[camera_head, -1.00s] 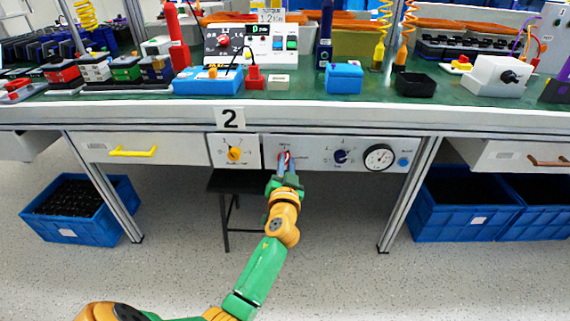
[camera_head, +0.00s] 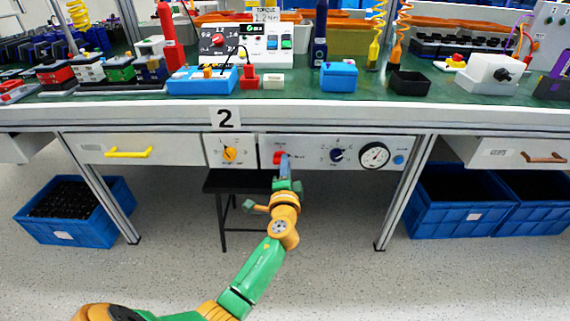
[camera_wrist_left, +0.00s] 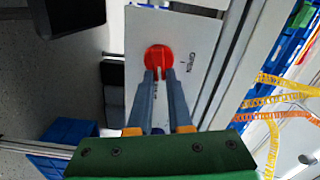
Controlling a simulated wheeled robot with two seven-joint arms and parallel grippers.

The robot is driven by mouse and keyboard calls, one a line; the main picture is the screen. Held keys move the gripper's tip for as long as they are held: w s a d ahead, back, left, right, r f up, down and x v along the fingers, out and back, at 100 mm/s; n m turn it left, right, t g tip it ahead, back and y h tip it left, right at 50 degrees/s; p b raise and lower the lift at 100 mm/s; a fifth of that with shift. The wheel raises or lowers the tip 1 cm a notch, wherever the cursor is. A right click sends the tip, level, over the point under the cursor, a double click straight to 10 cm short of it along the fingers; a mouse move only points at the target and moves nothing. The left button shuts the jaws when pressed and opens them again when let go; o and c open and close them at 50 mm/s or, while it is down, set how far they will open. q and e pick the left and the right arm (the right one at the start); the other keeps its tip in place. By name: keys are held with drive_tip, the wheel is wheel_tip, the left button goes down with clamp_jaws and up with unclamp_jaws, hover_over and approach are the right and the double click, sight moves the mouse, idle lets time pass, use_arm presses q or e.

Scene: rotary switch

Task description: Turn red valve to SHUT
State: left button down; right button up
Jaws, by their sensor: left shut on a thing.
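The red valve (camera_head: 279,158) is a round red knob on the white panel (camera_head: 310,153) under the bench's front edge. My left gripper (camera_head: 284,160) reaches up to the panel. In the wrist view its two grey fingers (camera_wrist_left: 160,76) are close together at the knob's handle, shut on it. The fingers hide part of the knob. My right gripper is not in view.
A black stool (camera_head: 235,182) stands below. Blue crates (camera_head: 450,212) stand to the right; the floor between is clear.

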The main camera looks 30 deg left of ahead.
use_arm(q)
drive_tip(key=shift+f+m, duration=0.2)
drive_tip(key=shift+m, duration=0.9)
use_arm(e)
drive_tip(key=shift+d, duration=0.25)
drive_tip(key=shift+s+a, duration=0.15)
use_arm(q)
drive_tip(key=c, duration=0.8)
unclamp_jaws()
drive_tip(key=shift+c, duration=0.2)
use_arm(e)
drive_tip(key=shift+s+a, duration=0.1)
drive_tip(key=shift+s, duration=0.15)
use_arm(q)
drive_tip(key=p+v, duration=0.1)
drive_tip(key=v, duration=0.6)
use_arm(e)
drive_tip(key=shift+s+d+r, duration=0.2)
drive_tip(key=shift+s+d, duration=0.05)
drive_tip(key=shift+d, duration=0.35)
